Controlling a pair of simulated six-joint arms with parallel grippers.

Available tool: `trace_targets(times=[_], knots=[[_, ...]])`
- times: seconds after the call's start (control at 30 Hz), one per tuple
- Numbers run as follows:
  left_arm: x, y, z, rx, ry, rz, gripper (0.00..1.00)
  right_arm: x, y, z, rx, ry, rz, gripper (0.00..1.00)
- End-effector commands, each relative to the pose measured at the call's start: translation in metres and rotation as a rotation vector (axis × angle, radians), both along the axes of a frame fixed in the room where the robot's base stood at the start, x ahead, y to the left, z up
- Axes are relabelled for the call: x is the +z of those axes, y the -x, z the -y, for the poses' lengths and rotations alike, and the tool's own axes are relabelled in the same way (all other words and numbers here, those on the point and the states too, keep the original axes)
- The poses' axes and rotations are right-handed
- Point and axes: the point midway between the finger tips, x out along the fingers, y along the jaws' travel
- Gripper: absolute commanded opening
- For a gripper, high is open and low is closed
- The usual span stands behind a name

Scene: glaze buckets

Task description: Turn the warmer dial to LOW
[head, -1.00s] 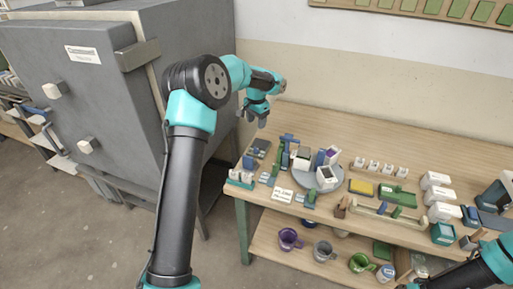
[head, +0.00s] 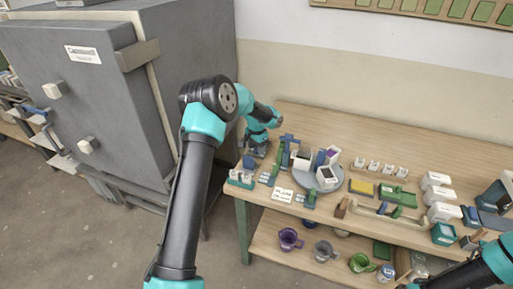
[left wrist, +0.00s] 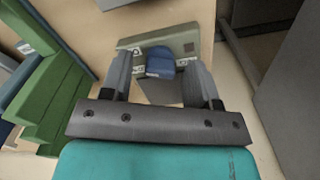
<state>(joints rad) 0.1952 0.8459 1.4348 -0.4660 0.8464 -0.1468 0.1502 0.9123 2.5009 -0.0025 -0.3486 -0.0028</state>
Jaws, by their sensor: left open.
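The warmer (left wrist: 188,42) is a grey-green box with white labels on the bench, with a blue dial (left wrist: 160,62) on it. In the head view the blue dial (head: 249,162) shows at the bench's left end, just below my left gripper (head: 254,149). In the left wrist view my left gripper (left wrist: 160,77) is open, its two fingers apart on either side of the dial. I cannot tell whether they touch it. The label text is too small to read. My right arm (head: 478,268) enters at the lower right, its gripper out of view.
Green and blue blocks (head: 280,158) stand close to the right of my left gripper. A round grey turntable (head: 337,184) holds white boxes. The large grey kiln (head: 110,100) is to the left. Mugs (head: 290,239) sit on the lower shelf.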

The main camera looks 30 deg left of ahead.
Motion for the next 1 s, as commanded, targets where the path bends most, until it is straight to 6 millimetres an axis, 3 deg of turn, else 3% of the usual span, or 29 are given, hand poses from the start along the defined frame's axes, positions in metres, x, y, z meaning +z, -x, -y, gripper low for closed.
trace_targets(times=[0.23, 0.73, 1.0], knots=[[-0.0002, 0.0, 0.0, 0.0, 0.0, 0.0, 0.55, 0.0, 0.0, 0.0, 0.0, 0.0, 0.0, 0.43], [0.0001, -0.0001, 0.0, 0.0, 0.0, 0.0, 0.07, 0.0, 0.0, 0.0, 0.0, 0.0, 0.0, 0.43], [0.0002, -0.0001, 0.0, 0.014, 0.0, 0.0, 0.06, 0.0, 0.0, 0.0, 0.0, 0.0, 0.0, 0.43]])
